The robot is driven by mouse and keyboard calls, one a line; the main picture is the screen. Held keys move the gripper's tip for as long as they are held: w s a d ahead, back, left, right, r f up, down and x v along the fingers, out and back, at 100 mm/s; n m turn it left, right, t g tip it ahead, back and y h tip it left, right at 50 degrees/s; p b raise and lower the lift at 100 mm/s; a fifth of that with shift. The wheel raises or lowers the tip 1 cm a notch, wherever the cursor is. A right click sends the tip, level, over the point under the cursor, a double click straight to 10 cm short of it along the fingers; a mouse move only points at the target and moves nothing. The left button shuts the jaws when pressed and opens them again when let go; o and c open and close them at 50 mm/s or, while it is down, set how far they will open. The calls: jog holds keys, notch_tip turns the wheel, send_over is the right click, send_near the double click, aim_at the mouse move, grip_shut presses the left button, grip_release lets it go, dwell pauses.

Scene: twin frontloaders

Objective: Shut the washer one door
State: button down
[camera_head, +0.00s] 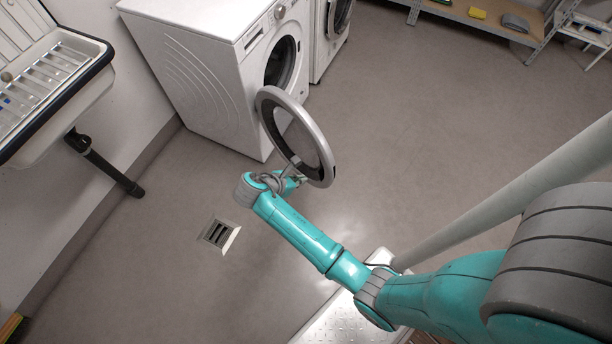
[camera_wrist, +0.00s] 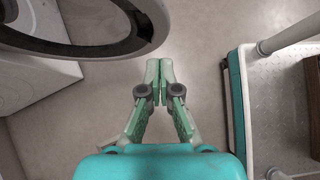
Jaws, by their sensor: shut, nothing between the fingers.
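The nearer white washer (camera_head: 205,75) stands against the wall at the upper left. Its round door (camera_head: 324,166), a grey ring with a dark inside, stands wide open, swung out from the dark drum opening (camera_head: 281,62). No number shows on the washer.
A second front-loader (camera_head: 328,40) stands beside the first. A sink (camera_head: 95,62) with a drain pipe is at the left, and a floor drain (camera_head: 219,235) lies below the door. A shelf (camera_head: 440,12) and a small step stool (camera_head: 590,28) are at the back.

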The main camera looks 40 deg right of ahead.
aim_at(328, 170)
jog(key=shift+d+r+x, duration=0.35)
jog(key=shift+x, duration=1.6)
jog(key=shift+d+r+x, duration=0.3)
jog(key=shift+x, duration=1.6)
jog(key=shift+d+r+x, duration=0.35)
jog(key=shift+x, duration=1.6)
jog(key=shift+s+d, duration=0.1)
